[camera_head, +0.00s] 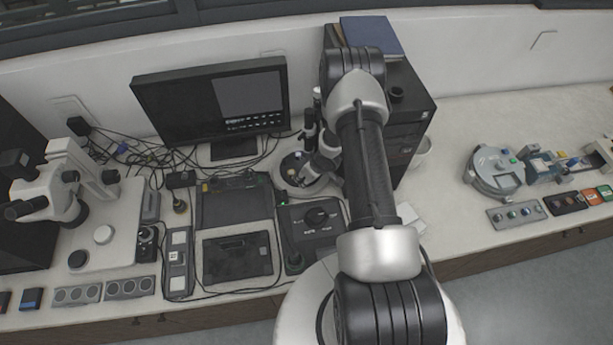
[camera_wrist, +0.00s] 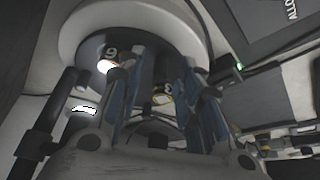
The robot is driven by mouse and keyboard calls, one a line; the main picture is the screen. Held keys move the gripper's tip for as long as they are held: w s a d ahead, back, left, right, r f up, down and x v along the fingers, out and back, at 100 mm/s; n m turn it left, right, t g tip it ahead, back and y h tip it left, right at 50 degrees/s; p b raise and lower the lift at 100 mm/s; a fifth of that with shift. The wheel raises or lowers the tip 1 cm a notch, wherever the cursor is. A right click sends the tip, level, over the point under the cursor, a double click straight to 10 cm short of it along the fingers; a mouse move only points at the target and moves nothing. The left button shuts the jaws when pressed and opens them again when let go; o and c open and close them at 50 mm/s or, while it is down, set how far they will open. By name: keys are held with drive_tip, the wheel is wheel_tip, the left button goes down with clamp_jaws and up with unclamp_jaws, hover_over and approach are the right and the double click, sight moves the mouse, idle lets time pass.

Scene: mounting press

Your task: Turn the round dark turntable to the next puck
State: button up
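The round dark turntable (camera_head: 291,166) with a pale rim sits on the bench right of the monitor, partly hidden by my gripper. In the wrist view the dark turntable (camera_wrist: 148,66) fills the upper middle inside a thick white ring, with a number mark and a pale, bright puck (camera_wrist: 106,65) near its left side. My gripper (camera_head: 308,172) is low over the turntable's right side. In the wrist view its blue-padded fingers (camera_wrist: 162,92) stand apart, with a small yellow-edged item (camera_wrist: 162,98) visible between them. I cannot tell whether the fingertips touch the turntable.
A monitor (camera_head: 213,97) and loose cables stand behind and left. A dark control box (camera_head: 312,228) with a knob is in front. A black computer case (camera_head: 408,105) is to the right. A microscope (camera_head: 62,180) stands far left; more instruments are far right.

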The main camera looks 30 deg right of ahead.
drive_tip(key=v, duration=1.2)
drive_tip(key=shift+c, duration=0.5)
